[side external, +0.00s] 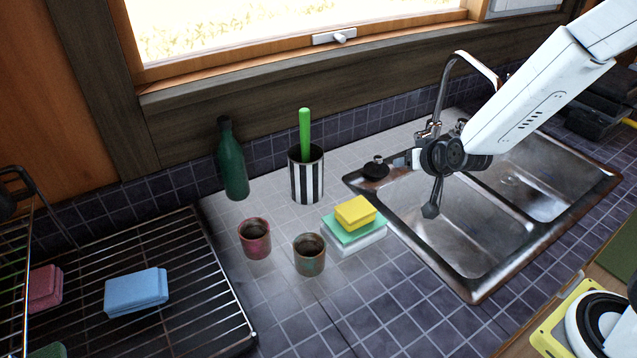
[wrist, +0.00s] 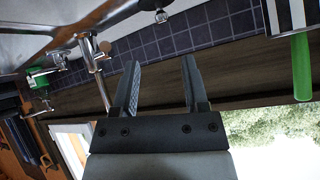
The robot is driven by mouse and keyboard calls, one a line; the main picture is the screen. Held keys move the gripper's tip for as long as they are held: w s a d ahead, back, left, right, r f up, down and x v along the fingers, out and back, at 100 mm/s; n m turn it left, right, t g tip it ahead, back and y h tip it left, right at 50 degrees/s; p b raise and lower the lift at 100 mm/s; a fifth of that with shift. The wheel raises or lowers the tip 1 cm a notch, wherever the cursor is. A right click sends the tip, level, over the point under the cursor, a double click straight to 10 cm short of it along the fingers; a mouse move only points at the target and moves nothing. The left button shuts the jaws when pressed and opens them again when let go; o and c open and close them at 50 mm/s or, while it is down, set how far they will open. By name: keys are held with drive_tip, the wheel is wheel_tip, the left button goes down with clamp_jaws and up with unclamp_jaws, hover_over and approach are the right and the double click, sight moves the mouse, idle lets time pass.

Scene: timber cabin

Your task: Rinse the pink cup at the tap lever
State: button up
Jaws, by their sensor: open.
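The pink cup (side external: 254,240) stands upright on the tiled counter, left of a brownish-green cup (side external: 309,256). The chrome tap (side external: 445,88) rises behind the sink, and its base with the lever (side external: 431,131) is partly behind my arm. My gripper (side external: 431,210) hangs over the left basin, to the right of both cups and apart from them. In the wrist view its two fingers (wrist: 161,75) are apart with nothing between them. The tap (wrist: 96,66) shows left of the fingers there. Neither cup is in the wrist view.
A sponge stack (side external: 357,226), a striped holder (side external: 306,176) with a green handle, and a green bottle (side external: 233,160) stand near the cups. A dark stopper (side external: 375,168) sits by the sink (side external: 478,295). A wire rack (side external: 190,280) is left. The counter before the cups is clear.

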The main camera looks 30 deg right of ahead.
drive_tip(key=shift+w+d+r+m+t+h, duration=0.2)
drive_tip(key=shift+w+d+m+t+h, duration=0.35)
drive_tip(key=shift+d+m+h, duration=0.85)
drive_tip(key=shift+w+d+r+m+t+h, duration=0.15)
drive_tip(key=shift+w+d+m+t+h, duration=0.45)
drive_tip(key=shift+d+h, duration=1.25)
drive_tip(key=shift+w+d+r+m+t+h, duration=0.25)
drive_tip(key=shift+w+d+m+h, duration=0.9)
drive_tip(key=shift+h, duration=1.1)
drive_tip(key=shift+s+a, duration=0.1)
drive_tip(key=shift+s, duration=0.2)
drive_tip(key=shift+f, duration=0.25)
drive_tip(key=shift+f, duration=3.3)
drive_tip(key=shift+x, duration=1.5)
